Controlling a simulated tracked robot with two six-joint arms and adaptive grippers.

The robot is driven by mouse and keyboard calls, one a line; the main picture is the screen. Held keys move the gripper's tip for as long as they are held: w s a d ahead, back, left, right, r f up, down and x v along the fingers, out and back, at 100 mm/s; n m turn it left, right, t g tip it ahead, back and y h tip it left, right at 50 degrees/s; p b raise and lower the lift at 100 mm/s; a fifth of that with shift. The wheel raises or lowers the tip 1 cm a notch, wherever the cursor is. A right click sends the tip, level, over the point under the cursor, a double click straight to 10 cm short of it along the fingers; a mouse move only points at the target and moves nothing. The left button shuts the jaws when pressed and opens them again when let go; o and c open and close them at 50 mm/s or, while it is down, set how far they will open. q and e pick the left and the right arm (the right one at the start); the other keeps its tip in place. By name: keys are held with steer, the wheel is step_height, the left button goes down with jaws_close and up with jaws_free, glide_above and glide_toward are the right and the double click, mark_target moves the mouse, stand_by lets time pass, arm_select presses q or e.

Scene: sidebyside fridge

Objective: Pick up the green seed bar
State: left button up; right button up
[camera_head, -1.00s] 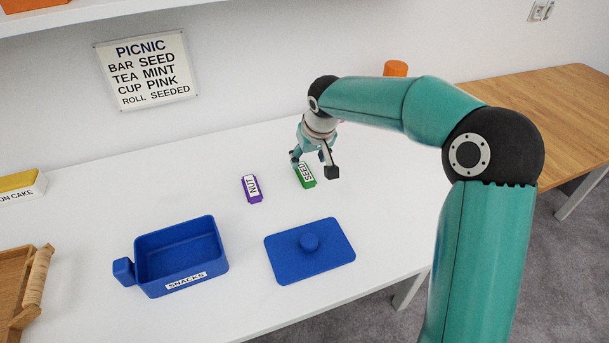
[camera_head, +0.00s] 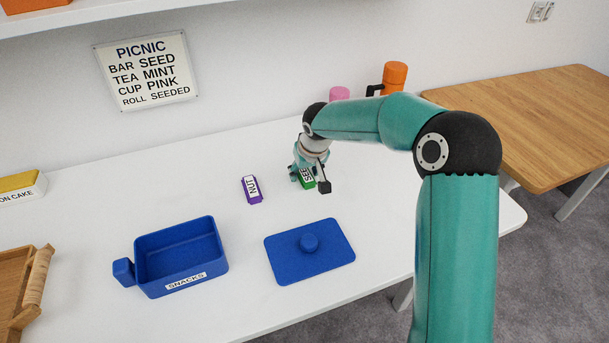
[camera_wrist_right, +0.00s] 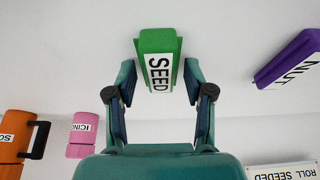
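The green seed bar (camera_head: 307,181) lies on the white table, partly hidden by my right gripper (camera_head: 309,182) in the head view. In the right wrist view the green seed bar (camera_wrist_right: 159,68) shows its white SEED label. The two fingers of my right gripper (camera_wrist_right: 159,85) stand open on either side of its near part, with a gap on each side. My left gripper is in neither view.
A purple nut bar (camera_head: 252,189) lies left of the green bar. A blue SNACKS box (camera_head: 180,255) and a blue lid with a knob (camera_head: 310,265) are in front. Pink (camera_head: 339,93) and orange (camera_head: 395,76) containers stand behind my right arm.

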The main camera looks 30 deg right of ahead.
steer(key=c, duration=0.8)
steer(key=shift+r, duration=0.15)
